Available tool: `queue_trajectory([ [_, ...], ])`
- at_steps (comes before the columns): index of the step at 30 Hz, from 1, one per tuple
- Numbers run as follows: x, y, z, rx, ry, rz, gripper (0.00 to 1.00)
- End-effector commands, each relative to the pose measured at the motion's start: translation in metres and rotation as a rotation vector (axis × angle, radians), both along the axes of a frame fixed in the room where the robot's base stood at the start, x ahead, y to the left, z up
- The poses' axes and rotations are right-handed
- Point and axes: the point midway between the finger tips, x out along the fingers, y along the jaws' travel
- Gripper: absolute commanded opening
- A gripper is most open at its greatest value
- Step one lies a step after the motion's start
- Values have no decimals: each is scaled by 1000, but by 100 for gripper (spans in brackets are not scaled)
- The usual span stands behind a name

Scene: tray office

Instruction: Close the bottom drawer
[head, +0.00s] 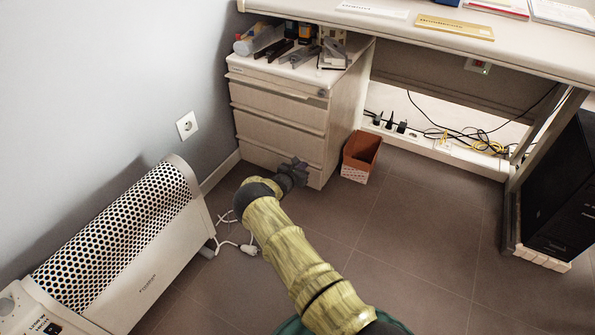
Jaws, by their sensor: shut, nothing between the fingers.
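A pale drawer cabinet (345,100) stands under the desk against the grey wall. Its drawer fronts are stacked, each with a lip along the top. The bottom drawer (258,156) is at floor level and looks nearly flush with the fronts above; a small gap cannot be ruled out. My gripper (297,168) is dark, small in view, and shut with nothing in it. It is in front of the lower right part of the bottom drawer and hides some of it. I cannot tell whether it touches the front.
A white perforated heater (150,255) stands at the left, with a white cable and plug (250,248) on the floor. An orange-brown bin (361,155) is right of the cabinet. Cables and a power strip (395,130) lie under the desk (450,30). The floor at centre right is clear.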

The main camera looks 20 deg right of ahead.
Motion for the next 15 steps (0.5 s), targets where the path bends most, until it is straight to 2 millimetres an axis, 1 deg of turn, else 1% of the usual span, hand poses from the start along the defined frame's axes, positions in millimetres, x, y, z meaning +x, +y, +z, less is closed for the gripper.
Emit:
queue_trajectory([
  [1,1,-5,1,0,-2,-3,0],
  [3,1,-6,1,-1,-3,-3,0],
  [15,-1,-11,4,-5,-4,-12,0],
])
